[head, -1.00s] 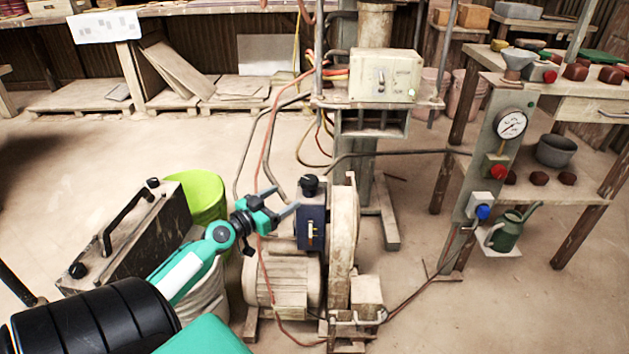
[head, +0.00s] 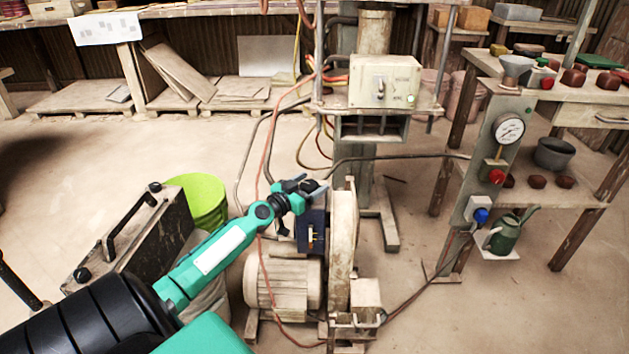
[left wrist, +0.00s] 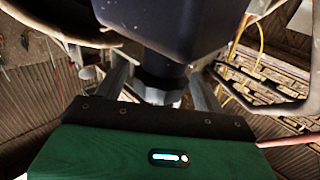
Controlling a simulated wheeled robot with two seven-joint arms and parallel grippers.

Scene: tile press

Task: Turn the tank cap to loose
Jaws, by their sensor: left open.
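The tank is a dark blue box (head: 315,218) with a small sight gauge on its front, beside the pump's large wheel. In the left wrist view the tank (left wrist: 165,25) fills the upper middle, with its black cap (left wrist: 160,82) between my two fingers. My left gripper (head: 304,185) is at the top of the tank in the head view, its fingers open on either side of the cap. It largely hides the cap there. In the wrist view a gap shows between the cap and each finger; contact is hard to judge. My right gripper is not in view.
The wheel (head: 343,235) and motor (head: 282,285) stand close to the tank. A red cable (head: 262,150) hangs just left of my gripper. A switch box (head: 385,80) stands behind. A black-handled case (head: 130,240) and green bucket (head: 205,198) are at left. A gauge panel (head: 500,150) is right.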

